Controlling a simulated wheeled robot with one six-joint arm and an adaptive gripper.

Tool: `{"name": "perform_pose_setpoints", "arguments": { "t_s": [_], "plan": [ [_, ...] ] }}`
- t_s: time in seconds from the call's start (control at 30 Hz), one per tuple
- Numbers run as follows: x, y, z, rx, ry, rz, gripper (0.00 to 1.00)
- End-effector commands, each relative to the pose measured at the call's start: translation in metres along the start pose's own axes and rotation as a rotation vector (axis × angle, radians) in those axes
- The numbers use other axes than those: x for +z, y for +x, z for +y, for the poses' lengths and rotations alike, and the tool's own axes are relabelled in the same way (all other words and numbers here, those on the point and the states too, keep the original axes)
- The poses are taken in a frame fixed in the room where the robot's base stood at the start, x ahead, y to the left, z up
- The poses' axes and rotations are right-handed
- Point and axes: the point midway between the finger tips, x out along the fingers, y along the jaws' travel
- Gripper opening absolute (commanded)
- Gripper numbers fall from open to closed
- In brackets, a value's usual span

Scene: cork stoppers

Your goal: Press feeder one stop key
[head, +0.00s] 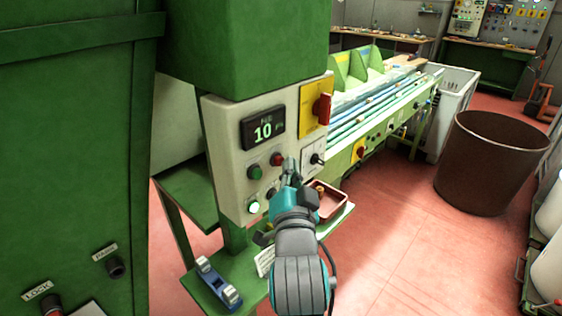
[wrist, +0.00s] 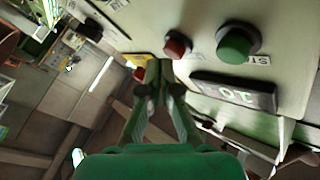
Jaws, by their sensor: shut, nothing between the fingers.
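The control panel (head: 228,160) is cream-coloured, with a display (head: 263,130) reading 10. Labels are too small to tell which key belongs to feeder one. In the wrist view a red key (wrist: 177,46) and a green key (wrist: 238,42) stand out from the panel. My gripper (head: 290,166) is shut and empty, its tips just right of the upper red key in the head view. The wrist view shows the closed fingertips (wrist: 159,72) near the red key; contact cannot be told.
A red rotary switch (head: 323,107) on a yellow plate and a black selector (head: 317,159) sit right of the keys. A shelf below holds a reddish tray (head: 328,203) and a blue tool (head: 217,282). A brown bin (head: 490,165) stands on open floor.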

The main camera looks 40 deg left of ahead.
Motion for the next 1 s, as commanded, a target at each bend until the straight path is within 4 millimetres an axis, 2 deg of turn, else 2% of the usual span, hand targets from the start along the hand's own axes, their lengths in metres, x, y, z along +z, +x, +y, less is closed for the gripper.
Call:
{"name": "perform_pose_setpoints", "arguments": {
  "t_s": [1.0],
  "plan": [
    [0.0049, 0.0061, -0.0047, -0.001, 0.001, -0.001, 0.0]
  ]
}}
